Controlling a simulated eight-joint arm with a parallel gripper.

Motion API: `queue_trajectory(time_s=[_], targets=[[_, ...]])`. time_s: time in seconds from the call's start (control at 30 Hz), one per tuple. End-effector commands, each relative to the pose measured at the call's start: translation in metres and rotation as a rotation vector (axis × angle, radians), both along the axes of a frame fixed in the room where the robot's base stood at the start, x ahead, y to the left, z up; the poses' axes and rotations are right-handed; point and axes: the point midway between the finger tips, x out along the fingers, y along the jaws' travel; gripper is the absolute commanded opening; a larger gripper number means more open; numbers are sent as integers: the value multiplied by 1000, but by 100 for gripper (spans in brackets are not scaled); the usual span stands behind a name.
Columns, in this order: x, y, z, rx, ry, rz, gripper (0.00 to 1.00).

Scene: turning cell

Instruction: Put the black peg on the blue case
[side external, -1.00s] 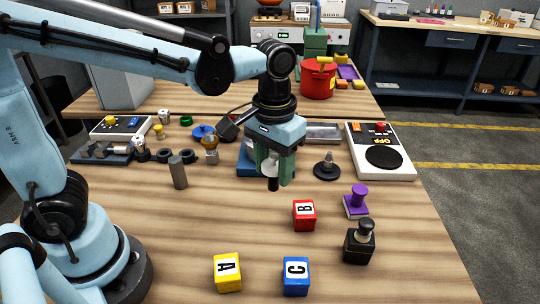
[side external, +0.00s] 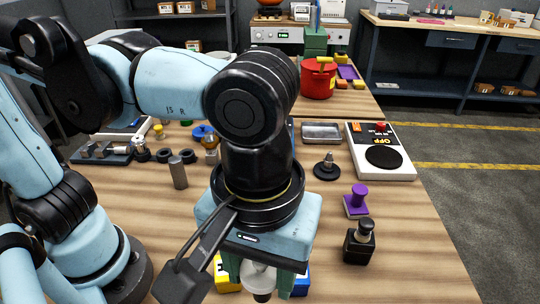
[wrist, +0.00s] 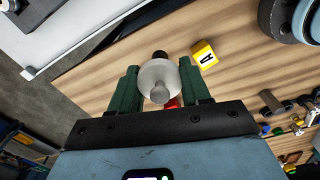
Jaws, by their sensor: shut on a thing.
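My gripper (side external: 262,284) is shut on a pale grey, rounded piece with a black end (wrist: 159,77). It holds the piece low over the front of the table, between the yellow block and the blue block. The black end (side external: 262,297) points down. A dark, knobbed peg (side external: 365,230) stands upright on a black square base (side external: 357,250), right of my gripper and apart from it. I cannot tell which of these is the black peg. I cannot make out the blue case; my arm covers the middle of the table in the side view.
A yellow block (side external: 222,275) and a blue block (side external: 302,280) are partly hidden by my gripper. A red block (wrist: 172,103) shows behind the held piece. A purple knob on a base (side external: 357,202), a black disc with a grey post (side external: 327,168) and a switch box (side external: 395,170) stand right.

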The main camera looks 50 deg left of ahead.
Motion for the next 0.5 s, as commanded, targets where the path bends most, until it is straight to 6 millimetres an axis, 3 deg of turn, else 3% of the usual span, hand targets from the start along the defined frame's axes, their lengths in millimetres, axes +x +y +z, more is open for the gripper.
queue_trajectory(time_s=[0.17,0.5], targets=[[7,2,-7,0,0,21,3],[74,24,-48,0,0,21,3]])
